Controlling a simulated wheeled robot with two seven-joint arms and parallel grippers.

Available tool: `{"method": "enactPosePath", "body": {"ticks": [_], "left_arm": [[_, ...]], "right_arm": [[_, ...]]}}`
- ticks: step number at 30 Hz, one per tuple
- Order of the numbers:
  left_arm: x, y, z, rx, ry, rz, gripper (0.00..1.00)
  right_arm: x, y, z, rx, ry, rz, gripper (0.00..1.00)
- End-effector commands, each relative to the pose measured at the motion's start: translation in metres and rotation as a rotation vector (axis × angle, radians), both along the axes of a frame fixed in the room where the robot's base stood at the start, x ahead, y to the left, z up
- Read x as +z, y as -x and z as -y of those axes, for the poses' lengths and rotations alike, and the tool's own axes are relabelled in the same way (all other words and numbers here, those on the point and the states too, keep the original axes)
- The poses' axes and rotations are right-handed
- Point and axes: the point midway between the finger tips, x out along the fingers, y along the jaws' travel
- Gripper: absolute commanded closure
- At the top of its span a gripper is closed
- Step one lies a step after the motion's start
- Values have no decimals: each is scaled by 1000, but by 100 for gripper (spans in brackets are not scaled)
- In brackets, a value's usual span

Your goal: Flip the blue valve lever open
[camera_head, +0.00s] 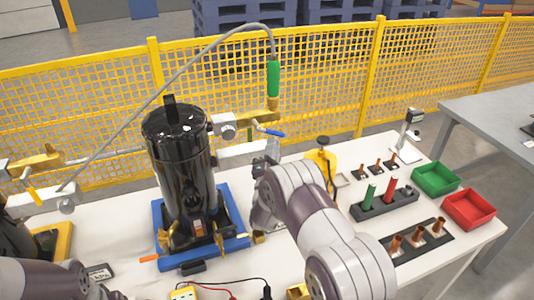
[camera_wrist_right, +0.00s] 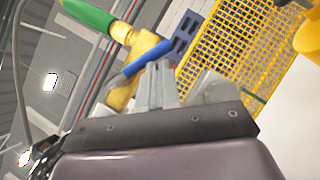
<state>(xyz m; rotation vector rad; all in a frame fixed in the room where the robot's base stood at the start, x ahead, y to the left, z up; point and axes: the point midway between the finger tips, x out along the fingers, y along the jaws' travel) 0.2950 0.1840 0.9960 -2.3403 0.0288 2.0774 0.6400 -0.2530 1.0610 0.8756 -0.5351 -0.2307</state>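The blue valve lever (camera_head: 271,132) sticks out to the right from a brass valve (camera_head: 262,117) on the pipe behind the black compressor (camera_head: 182,160). In the right wrist view the blue lever (camera_wrist_right: 140,62) slants across the brass body (camera_wrist_right: 122,92), close by my fingertips. My right gripper (camera_head: 266,163) is just below the lever in the head view. In the wrist view its fingers (camera_wrist_right: 158,84) look closed together, with nothing clearly between them. I cannot tell whether they touch the lever. Only part of my left arm shows at the lower left; its gripper is not visible.
A green-handled hose (camera_head: 273,78) rises above the valve. A yellow mesh fence (camera_head: 330,90) stands behind. On the white table are a yellow bottle (camera_head: 322,158), a dark rack (camera_head: 384,205), green (camera_head: 436,178) and red (camera_head: 469,208) bins, and a yellow meter (camera_head: 184,292) with leads.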

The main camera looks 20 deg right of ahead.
Motion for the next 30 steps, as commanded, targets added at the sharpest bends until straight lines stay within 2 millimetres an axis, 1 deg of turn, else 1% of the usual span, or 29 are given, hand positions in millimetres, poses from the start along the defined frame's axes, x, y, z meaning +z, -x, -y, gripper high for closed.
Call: {"method": "enactPosePath", "body": {"ticks": [3,13,21,30], "left_arm": [[-4,0,0,0,0,0,57],[-8,0,0,0,0,0,57],[-9,0,0,0,0,0,57],[-10,0,0,0,0,0,57]], "right_arm": [[3,0,7,-3,-1,0,100],[15,0,18,-2,-1,-1,100],[21,-1,22,-1,-1,0,100],[24,-1,23,-1,-1,0,100]]}}
